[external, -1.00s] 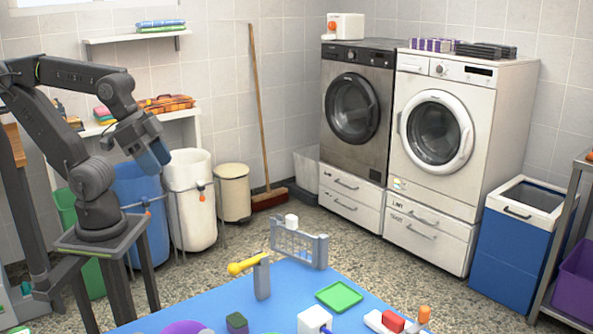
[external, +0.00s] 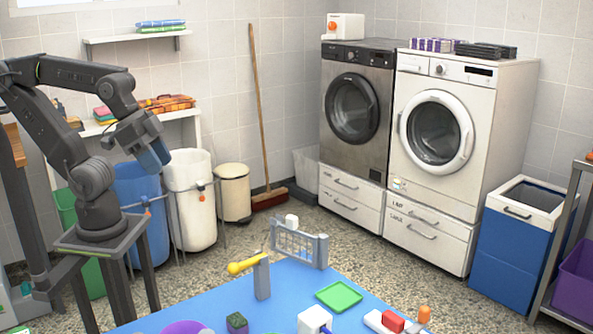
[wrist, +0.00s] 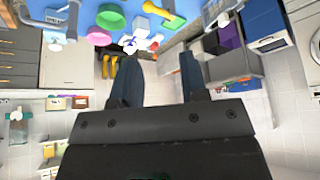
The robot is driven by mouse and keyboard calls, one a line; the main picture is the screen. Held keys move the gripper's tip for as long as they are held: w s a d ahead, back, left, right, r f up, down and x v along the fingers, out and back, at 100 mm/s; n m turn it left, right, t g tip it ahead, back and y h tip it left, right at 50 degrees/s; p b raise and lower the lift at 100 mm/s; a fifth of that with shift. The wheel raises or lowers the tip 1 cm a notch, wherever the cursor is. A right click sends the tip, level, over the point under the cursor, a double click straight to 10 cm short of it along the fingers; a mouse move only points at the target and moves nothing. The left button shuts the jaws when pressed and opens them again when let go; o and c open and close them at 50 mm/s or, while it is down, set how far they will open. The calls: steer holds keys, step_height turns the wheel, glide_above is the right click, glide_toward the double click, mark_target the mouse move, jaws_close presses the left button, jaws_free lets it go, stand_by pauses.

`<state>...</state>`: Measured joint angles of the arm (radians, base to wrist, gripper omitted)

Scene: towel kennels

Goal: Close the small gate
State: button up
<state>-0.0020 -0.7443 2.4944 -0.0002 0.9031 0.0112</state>
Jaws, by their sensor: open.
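The small gate (external: 294,244) is a grey barred panel at the back edge of the blue table (external: 262,300). A thicker grey post (external: 322,251) stands at its right end, and a small white block (external: 291,220) shows at its top. I cannot tell whether the panel is latched or stands ajar. My gripper (external: 158,158) is at the left, in front of the shelf and bins, well above and away from the gate. In the wrist view my gripper (wrist: 158,82) has its two dark fingers spread apart with nothing between them.
A grey post with a yellow-knobbed lever (external: 248,263) stands left of the gate. A green tray (external: 339,296), a white cube (external: 315,319), a red block (external: 391,322), a dark green-topped block (external: 237,323) and a purple disc (external: 182,327) lie nearer. Open air separates my gripper from the table.

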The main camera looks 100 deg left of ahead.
steer(key=w+a+r+m+g, duration=0.1)
steer(key=w+m, duration=0.1)
steer(key=w, duration=0.1)
steer(key=w+a+r+m+g, duration=0.1)
steer(key=w+a+m, duration=0.1)
steer(key=w, duration=0.2)
steer(key=w+a+r+m, duration=0.2)
steer(key=w, duration=0.1)
steer(key=shift+w+g, duration=0.4)
jaws_close()
steer(key=w+a+f+m+g+h, duration=0.1)
steer(key=w+a+f+m+g, duration=0.15)
steer(key=w+a+m, duration=0.35)
steer(key=w+a+f+m+g+h, duration=0.1)
steer(key=w+a+f+m, duration=0.3)
steer(key=w+a, duration=0.45)
steer(key=w+a+f+m+g+h, duration=0.1)
steer(key=w+a+f+m+h, duration=0.1)
steer(key=a+f+m, duration=0.7)
steer(key=s+d+f+n, duration=0.1)
steer(key=s+d+f, duration=0.3)
steer(key=f, duration=0.5)
steer(key=shift+d, duration=0.6)
